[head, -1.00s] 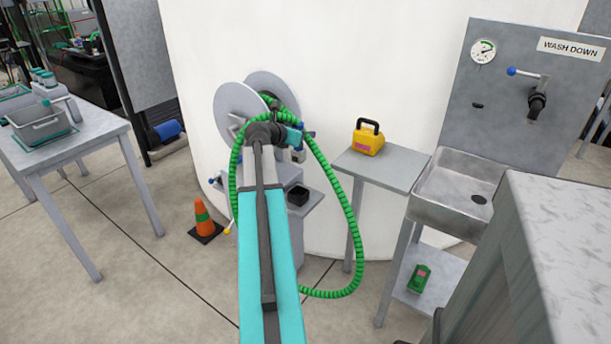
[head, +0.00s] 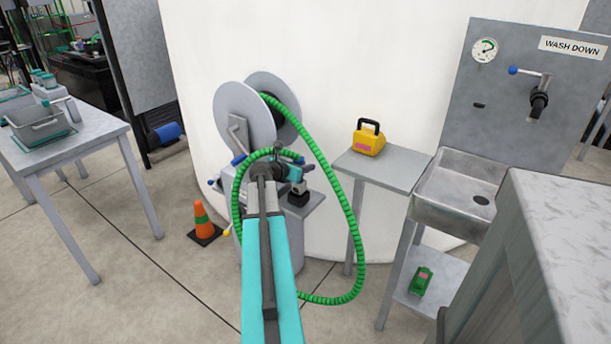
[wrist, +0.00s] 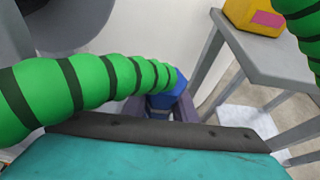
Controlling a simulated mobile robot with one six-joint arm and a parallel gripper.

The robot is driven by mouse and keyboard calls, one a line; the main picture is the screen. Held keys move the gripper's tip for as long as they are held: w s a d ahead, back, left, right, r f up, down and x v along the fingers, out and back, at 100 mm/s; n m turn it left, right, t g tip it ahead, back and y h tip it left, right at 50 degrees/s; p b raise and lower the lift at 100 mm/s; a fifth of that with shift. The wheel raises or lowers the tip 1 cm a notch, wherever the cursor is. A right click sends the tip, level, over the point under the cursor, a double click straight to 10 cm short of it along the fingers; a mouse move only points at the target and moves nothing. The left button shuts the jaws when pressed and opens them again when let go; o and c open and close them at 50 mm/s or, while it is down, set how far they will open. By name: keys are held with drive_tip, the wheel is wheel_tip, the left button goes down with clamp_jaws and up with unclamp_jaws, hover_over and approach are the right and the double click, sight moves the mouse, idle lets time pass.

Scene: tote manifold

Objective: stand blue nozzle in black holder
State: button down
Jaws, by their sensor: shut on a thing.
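My gripper (wrist: 165,108) is shut on the blue nozzle (wrist: 172,86), which is fixed to the end of the green hose (wrist: 105,78). In the head view my gripper (head: 296,174) is at the black holder (head: 298,198), on the small shelf in front of the hose reel. The gripper and nozzle are directly above the holder, very close to it. The nozzle is mostly hidden by my gripper, so I cannot tell whether its lower end is inside the holder. The holder is not clearly visible in the wrist view.
The hose reel (head: 236,125) stands behind, against a white tank. The green hose loops down on the right to the floor. A yellow case (head: 369,138) sits on a small grey table (head: 382,167) to the right. An orange cone (head: 203,220) stands at left.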

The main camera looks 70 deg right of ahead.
drive_tip(key=shift+f+b, duration=0.35)
drive_tip(key=shift+f, duration=1.75)
drive_tip(key=shift+f, duration=0.1)
drive_tip(key=c, duration=1.4)
unclamp_jaws()
drive_tip(key=shift+c, duration=0.2)
drive_tip(key=v, duration=1.2)
drive_tip(key=shift+p, duration=0.4)
